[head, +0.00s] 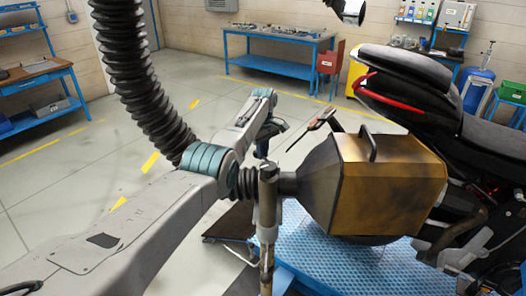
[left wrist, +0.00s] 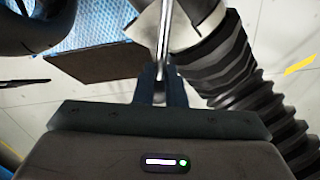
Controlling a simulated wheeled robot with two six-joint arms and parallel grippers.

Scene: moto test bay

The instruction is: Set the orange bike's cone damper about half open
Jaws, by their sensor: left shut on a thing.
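A brass-brown box with a tapering dark cone (head: 320,185) stands behind the black bike (head: 408,75); its narrow end faces left and meets a ribbed black hose. My left gripper (head: 262,147) is just above that narrow end, partly hidden behind my own arm. In the left wrist view, its dark blue fingers (left wrist: 160,88) are shut on a slim metal rod, which looks like the damper lever (left wrist: 164,40). A pale collar (left wrist: 185,38) and the ribbed hose (left wrist: 225,60) lie beside the rod. The damper's opening cannot be told. My right gripper is not in view.
A blue textured platform (head: 315,245) lies below the cone, with an upright metal post (head: 267,225) in front. A thin dark pointed thing (head: 318,120) is behind the cone. Blue workbenches (head: 275,50) stand at the back wall.

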